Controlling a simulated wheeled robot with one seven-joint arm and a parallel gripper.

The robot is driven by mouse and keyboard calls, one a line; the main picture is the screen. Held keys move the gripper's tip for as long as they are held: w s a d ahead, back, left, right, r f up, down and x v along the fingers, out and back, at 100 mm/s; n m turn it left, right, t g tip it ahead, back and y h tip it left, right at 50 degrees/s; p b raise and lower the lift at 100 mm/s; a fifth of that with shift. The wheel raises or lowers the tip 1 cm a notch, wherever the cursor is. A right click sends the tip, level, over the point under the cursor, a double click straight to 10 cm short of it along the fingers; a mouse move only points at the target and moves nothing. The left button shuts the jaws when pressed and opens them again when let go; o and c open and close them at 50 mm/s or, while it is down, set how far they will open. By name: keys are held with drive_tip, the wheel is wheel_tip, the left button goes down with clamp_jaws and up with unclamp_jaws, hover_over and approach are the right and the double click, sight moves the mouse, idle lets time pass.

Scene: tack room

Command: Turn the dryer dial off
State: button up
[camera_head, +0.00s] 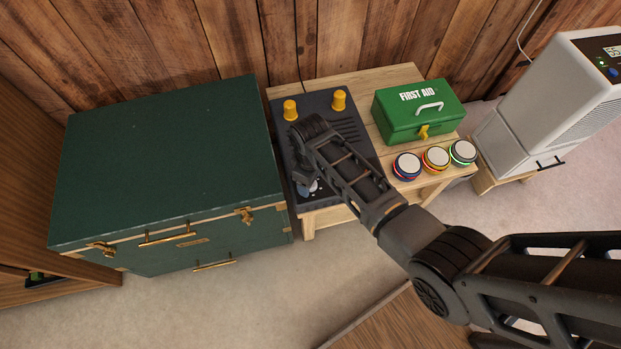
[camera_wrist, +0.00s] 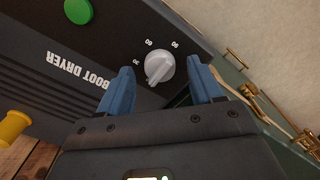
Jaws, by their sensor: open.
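The boot dryer (camera_head: 358,132) is a dark flat unit with two yellow posts (camera_head: 339,100), lying on a wooden table. Its pale grey dial (camera_wrist: 158,67) shows in the wrist view, with the marks 30, 60 and 90 around it. The raised grip on the dial slants toward the lower left of that view; I cannot tell for sure which end is the pointer. My gripper (camera_wrist: 161,70) is open, its two blue fingers on either side of the dial in the picture. No clear contact shows. In the head view my arm covers much of the dryer's front.
A green trunk (camera_head: 165,155) stands close on the left of the table. A green first aid box (camera_head: 418,110) and three round buttons with white tops (camera_head: 436,158) are on the right. The dryer's green button (camera_wrist: 78,11) is near the dial. A white appliance (camera_head: 550,105) stands farther right.

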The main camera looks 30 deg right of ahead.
wheel_tip(320, 180, up, 7)
drive_tip(key=shift+p, duration=0.5)
drive_tip(key=shift+m+t, duration=0.3)
drive_tip(key=shift+t, duration=0.5)
drive_tip(key=s+f, duration=0.2)
drive_tip(key=s, duration=0.1)
drive_tip(key=s+f, duration=0.1)
drive_tip(key=s, duration=0.1)
drive_tip(key=shift+a, duration=0.4)
drive_tip(key=s+r+m+t, duration=0.1)
drive_tip(key=s+r+t, duration=0.15)
drive_tip(key=s, duration=0.45)
drive_tip(key=s+r+m+t, duration=0.1)
drive_tip(key=s+t, duration=0.2)
drive_tip(key=s, duration=0.4)
drive_tip(key=s+r+m+t, duration=0.1)
drive_tip(key=s+r+t, duration=0.3)
drive_tip(key=r, duration=1)
drive_tip(key=s+r+m+t, duration=0.2)
drive_tip(key=s+r+t, duration=0.2)
drive_tip(key=s+r, duration=0.6)
wheel_tip(320, 180, up, 5)
drive_tip(key=shift+s+d+r, duration=0.1)
drive_tip(key=shift+s+d, duration=0.1)
drive_tip(key=shift+d, duration=0.2)
